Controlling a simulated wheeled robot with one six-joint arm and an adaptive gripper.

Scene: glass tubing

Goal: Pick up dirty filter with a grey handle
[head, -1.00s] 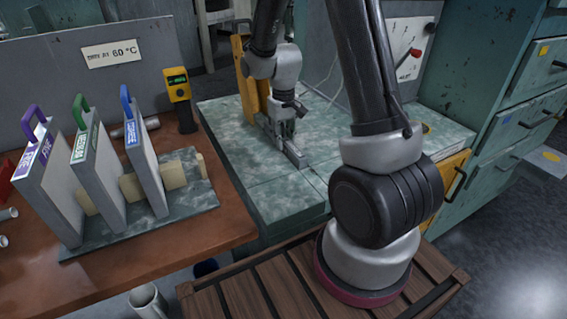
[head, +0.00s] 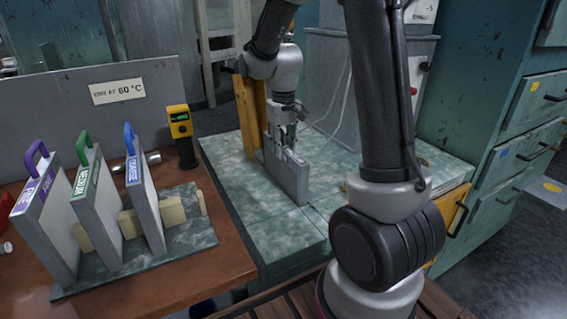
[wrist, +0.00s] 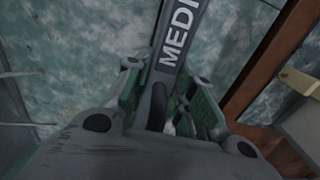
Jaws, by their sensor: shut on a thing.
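My gripper (head: 283,145) is over the green marbled counter, pointing down and shut on a grey filter (head: 290,178). The filter is a thin upright panel standing up from the counter top. Whether its lower edge is clear of the counter, I cannot tell. In the wrist view the filter's top edge (wrist: 182,40) bears a dark label with white letters "MEDI". Its dark grey handle (wrist: 157,108) lies between the fingers of my gripper (wrist: 165,95), which partly hide it.
Left of the counter (head: 285,235), a brown table holds a rack (head: 190,240) of filters with purple (head: 37,155), green (head: 84,146) and blue (head: 130,136) handles. A yellow meter (head: 180,122) stands behind. Yellow boards (head: 248,110) rise at the counter's back left.

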